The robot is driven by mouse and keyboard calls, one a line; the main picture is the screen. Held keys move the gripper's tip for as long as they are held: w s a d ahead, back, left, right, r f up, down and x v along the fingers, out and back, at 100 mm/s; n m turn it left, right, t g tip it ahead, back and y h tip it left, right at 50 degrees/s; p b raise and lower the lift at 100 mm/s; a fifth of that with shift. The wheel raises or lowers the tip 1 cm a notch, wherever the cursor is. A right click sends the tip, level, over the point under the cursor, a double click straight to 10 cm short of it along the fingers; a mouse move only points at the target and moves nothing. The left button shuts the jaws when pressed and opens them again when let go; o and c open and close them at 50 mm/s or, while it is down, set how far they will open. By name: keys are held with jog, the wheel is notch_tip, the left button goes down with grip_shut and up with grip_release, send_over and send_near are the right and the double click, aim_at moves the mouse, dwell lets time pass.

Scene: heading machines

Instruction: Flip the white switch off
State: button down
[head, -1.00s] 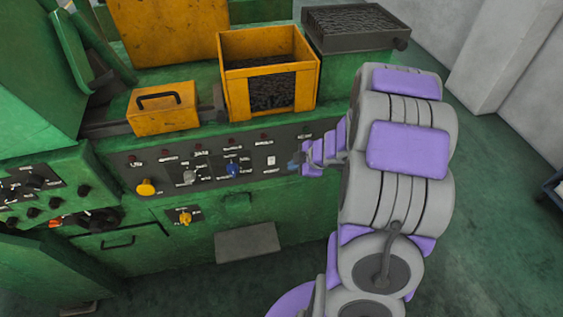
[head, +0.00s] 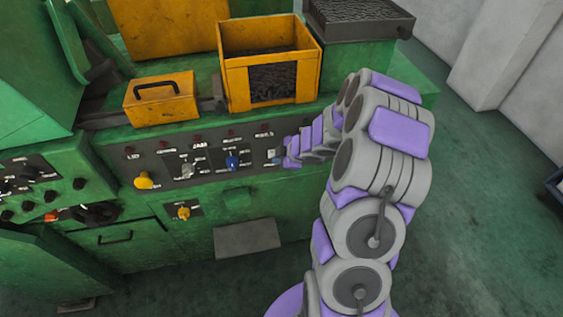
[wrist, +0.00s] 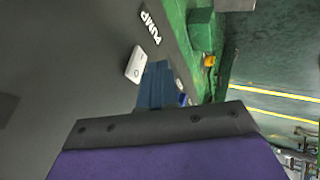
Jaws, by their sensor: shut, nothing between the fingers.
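The white switch (wrist: 136,64) is a small white rocker in the wrist view, on the dark panel beside the word PUMP. It also shows in the head view (head: 272,154), just left of my gripper's tip. My gripper (head: 287,156) is close to the panel in the head view. In the wrist view its bluish fingers (wrist: 156,86) are together and empty, next to the right edge of the switch. I cannot tell whether they touch it.
An orange bin (head: 235,85) and an orange box (head: 160,99) stand above. Open floor (head: 470,200) lies to the right.

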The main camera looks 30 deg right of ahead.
aim_at(272, 152)
jog(key=shift+w+d+r, duration=0.1)
jog(key=shift+w+d, duration=0.05)
jog(key=shift+w, duration=0.35)
jog(key=shift+w+d+r, duration=0.1)
jog(key=shift+w, duration=0.4)
jog(key=shift+d+r+p, duration=0.15)
jog(key=shift+p, duration=0.65)
jog(key=shift+w+d+p, duration=0.1)
jog(key=shift+p, duration=0.5)
jog(key=shift+w+d+p, duration=0.1)
jog(key=shift+p, duration=0.35)
jog(key=shift+b, duration=0.3)
jog(key=shift+r+p, duration=0.7)
jog(key=shift+p, duration=0.15)
